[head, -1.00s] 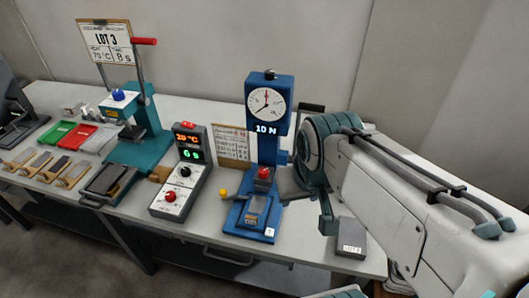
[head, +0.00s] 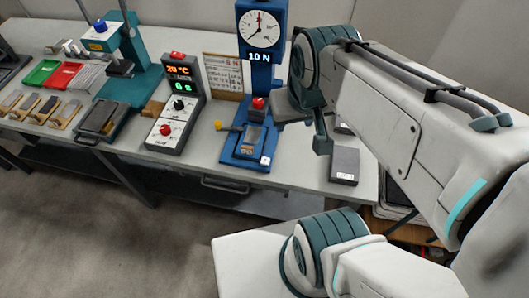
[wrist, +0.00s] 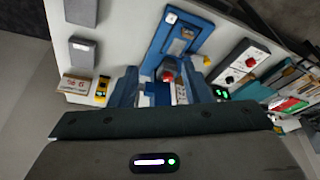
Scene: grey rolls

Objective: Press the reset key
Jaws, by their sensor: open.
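I cannot read which control is marked reset. My gripper (head: 302,120) is open, just right of the tester and apart from the red button. In the wrist view my gripper's dark body (wrist: 160,122) hides part of the tester.
A teal press (head: 133,70) stands at left, with red and green trays (head: 62,74) and several small sample blocks nearby. A printed card (head: 223,72) stands between box and tester. A grey block (head: 344,164) lies at the bench's right end. Floor in front is clear.

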